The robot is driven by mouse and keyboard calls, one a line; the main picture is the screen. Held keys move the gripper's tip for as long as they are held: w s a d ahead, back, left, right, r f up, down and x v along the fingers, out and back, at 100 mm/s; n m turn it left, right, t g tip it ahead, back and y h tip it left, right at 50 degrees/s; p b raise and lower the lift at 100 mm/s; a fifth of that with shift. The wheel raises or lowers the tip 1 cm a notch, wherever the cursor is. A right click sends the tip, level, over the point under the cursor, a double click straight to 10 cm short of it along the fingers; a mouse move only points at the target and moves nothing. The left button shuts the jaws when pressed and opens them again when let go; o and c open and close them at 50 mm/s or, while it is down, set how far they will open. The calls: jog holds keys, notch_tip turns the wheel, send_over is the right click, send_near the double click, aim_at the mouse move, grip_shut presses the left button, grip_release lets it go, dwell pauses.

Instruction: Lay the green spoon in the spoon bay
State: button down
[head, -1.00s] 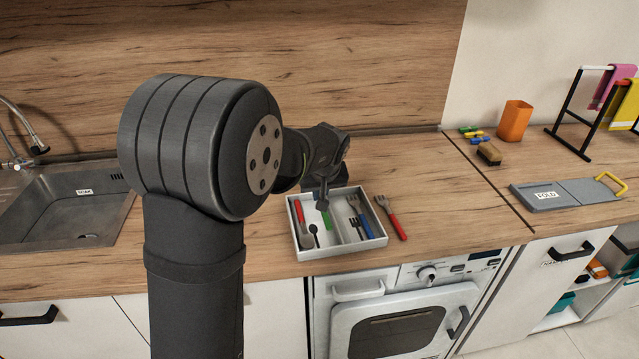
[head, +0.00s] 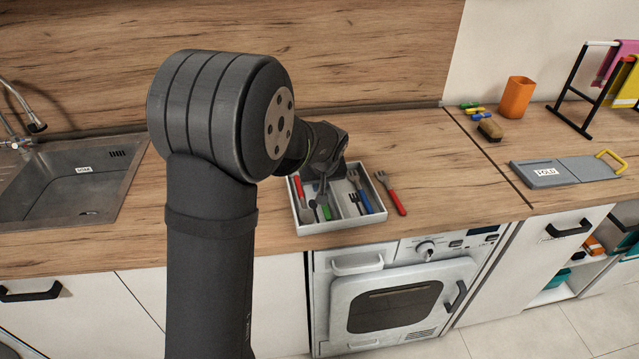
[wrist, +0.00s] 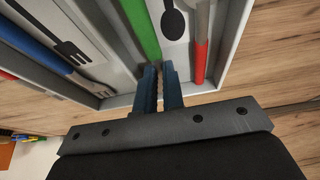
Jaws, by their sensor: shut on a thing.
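The grey tray (head: 376,222) stands on the counter and has two bays. The left bay carries a spoon icon (wrist: 172,22) and holds a red-handled spoon (head: 298,190). The right bay carries a fork icon (head: 357,203) and holds a blue-handled fork (head: 364,197). My gripper (wrist: 160,72) is over the back of the tray, shut on the green spoon (wrist: 141,28). The green part also shows in the head view (head: 326,211), at the spoon bay, right of the icon. Its metal part is not clear, and I cannot tell whether it touches the floor.
A red-handled fork (head: 393,194) lies on the counter just right of the tray. The sink (head: 70,190) is at the left. A brush (head: 489,129), an orange cup (head: 516,97) and a grey folding board (head: 568,171) are farther right. Counter between is free.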

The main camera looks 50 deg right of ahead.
jog(key=shift+f, duration=0.55)
jog(key=c, duration=1.5)
grip_release()
jog(key=shift+o, duration=0.2)
jog(key=v, duration=1.7)
jog(key=shift+r, duration=0.15)
jog(key=shift+s+a, duration=0.1)
jog(key=x, duration=1.7)
